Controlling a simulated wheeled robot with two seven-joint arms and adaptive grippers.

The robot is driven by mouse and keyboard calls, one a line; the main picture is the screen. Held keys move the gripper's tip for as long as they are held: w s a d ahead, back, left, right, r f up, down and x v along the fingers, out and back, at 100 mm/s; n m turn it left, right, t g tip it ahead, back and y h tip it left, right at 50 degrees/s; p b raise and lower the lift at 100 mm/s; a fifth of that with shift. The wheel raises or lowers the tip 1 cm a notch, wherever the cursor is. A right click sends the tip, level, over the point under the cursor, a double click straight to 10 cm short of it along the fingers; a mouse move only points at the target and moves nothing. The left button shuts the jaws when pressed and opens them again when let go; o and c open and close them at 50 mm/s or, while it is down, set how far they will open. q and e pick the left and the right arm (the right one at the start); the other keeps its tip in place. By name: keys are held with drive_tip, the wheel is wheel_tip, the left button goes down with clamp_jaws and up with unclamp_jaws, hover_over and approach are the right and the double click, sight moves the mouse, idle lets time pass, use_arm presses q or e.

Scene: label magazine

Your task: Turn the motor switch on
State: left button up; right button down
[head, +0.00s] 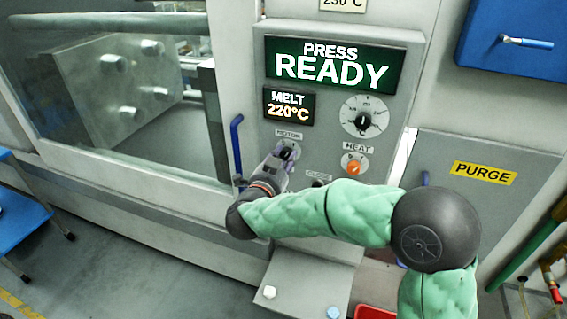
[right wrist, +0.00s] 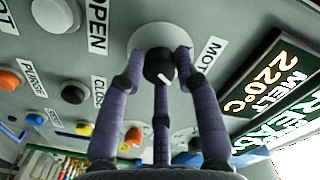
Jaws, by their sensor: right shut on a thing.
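The motor switch is a round black knob (right wrist: 158,64) with a white pointer line, set on a pale round plate below the display panels. In the right wrist view its "MOT..." label (right wrist: 212,54) shows in part. My right gripper (right wrist: 160,72) has its purple fingers closed around the knob. In the head view my right gripper (head: 284,156) is at the panel just under the "MOTOR" label (head: 289,134) and hides most of the switch. My left gripper is not in view.
The press panel has a green "PRESS READY" screen (head: 333,66), a "MELT 220°C" display (head: 289,106), a large dial (head: 364,117) and an orange heat knob (head: 354,163). A blue handle (head: 237,145) stands left of the gripper. Several buttons sit nearby, including a black one (right wrist: 74,93).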

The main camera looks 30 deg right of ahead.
drive_tip(key=shift+m, duration=0.3)
drive_tip(key=c, duration=0.9)
unclamp_jaws()
drive_tip(key=v, duration=1.2)
